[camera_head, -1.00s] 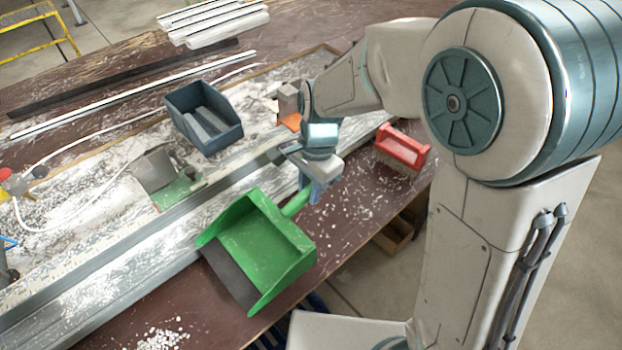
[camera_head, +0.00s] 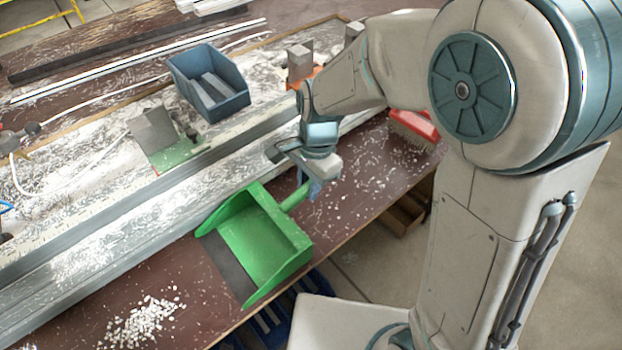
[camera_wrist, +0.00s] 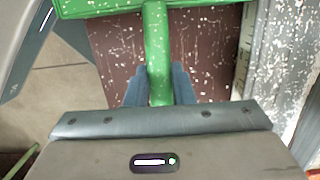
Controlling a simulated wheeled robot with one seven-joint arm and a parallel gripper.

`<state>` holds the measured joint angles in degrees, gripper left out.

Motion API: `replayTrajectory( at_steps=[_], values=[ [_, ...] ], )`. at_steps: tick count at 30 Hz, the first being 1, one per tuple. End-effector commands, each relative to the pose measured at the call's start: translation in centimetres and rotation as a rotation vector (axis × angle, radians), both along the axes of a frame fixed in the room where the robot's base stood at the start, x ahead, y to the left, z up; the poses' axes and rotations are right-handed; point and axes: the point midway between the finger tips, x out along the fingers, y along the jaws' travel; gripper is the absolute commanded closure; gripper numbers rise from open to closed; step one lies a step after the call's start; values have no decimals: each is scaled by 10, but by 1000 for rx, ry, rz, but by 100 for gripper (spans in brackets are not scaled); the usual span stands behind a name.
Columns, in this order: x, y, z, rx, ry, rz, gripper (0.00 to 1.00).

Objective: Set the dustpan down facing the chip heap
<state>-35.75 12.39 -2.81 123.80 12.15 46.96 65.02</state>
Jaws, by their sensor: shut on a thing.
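The green dustpan (camera_head: 262,240) is near the front edge of the bench, its dark lip (camera_head: 226,262) toward the lower left. My gripper (camera_head: 308,186) is shut on its green handle; the wrist view shows the handle (camera_wrist: 159,60) between the two blue fingers (camera_wrist: 160,86). The pan's back edge (camera_wrist: 110,8) shows at the top of the wrist view. I cannot tell whether the pan touches the bench top. The chip heap (camera_head: 143,322) is a loose pile of white chips on the brown bench at the lower left, apart from the lip.
A long metal rail (camera_head: 120,232) runs behind the dustpan. A blue-grey bin (camera_head: 208,84) and a grey block on a green base (camera_head: 156,140) stand beyond it. A red brush (camera_head: 414,128) lies right of my gripper. Bare bench lies between lip and heap.

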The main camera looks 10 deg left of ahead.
Motion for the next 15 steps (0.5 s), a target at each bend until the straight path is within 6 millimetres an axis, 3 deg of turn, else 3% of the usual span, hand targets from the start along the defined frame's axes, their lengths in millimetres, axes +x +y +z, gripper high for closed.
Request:
replayTrajectory(
  at_steps=[12,13,15],
  values=[
    [0,1,1,1,-1,0,100],
    [0,1,1,1,0,0,73],
    [0,0,1,1,-1,0,53]
  ],
)
